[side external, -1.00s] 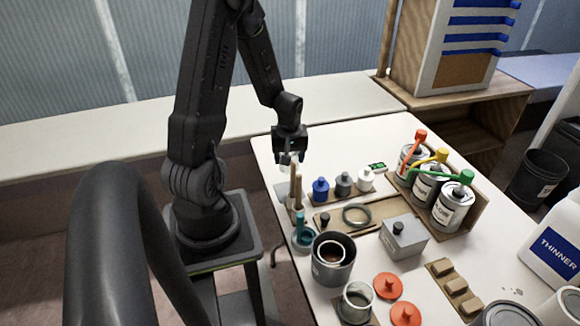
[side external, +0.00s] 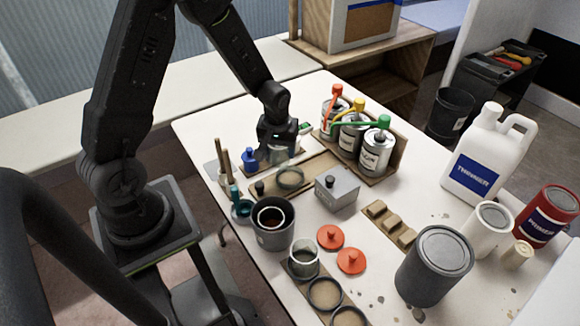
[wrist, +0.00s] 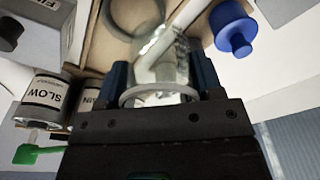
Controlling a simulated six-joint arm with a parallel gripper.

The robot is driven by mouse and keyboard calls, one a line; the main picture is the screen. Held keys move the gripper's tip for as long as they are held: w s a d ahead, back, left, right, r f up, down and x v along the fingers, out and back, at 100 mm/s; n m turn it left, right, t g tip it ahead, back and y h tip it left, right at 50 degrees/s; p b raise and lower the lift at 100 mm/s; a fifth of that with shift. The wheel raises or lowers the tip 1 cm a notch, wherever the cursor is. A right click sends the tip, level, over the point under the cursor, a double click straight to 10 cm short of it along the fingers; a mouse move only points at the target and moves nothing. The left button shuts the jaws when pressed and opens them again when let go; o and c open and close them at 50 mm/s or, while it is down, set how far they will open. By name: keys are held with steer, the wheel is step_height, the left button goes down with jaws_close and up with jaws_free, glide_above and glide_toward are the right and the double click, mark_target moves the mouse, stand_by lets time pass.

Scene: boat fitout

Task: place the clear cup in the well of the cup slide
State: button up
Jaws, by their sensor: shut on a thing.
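My gripper (side external: 277,148) is shut on the clear cup (side external: 279,156), low over the back edge of the wooden cup slide (side external: 318,166). In the wrist view the clear cup (wrist: 162,62) sits between the blue-grey fingers of my gripper (wrist: 163,82), its pale rim nearest the camera. A grey-green ring (side external: 290,178) lies on the slide, in front of the cup; it also shows in the wrist view (wrist: 112,22), beyond the cup. The cup appears beside the ring, not inside it. Its base is partly hidden, so I cannot tell whether it touches anything.
Tins with coloured pumps (side external: 376,152) stand to the right. A grey box (side external: 337,187), a dark pot (side external: 273,224) and red lids (side external: 330,237) are in front. Upright sticks (side external: 227,167) are at left.

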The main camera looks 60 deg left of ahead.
steer(key=shift+w+d+f, duration=0.45)
steer(key=shift+d, duration=0.15)
steer(key=shift+w+d+f, duration=0.45)
steer(key=shift+d, duration=0.15)
steer(key=shift+f, duration=2)
steer(key=shift+f, duration=0.2)
steer(key=o, duration=0.9)
steer(key=shift+r, duration=0.1)
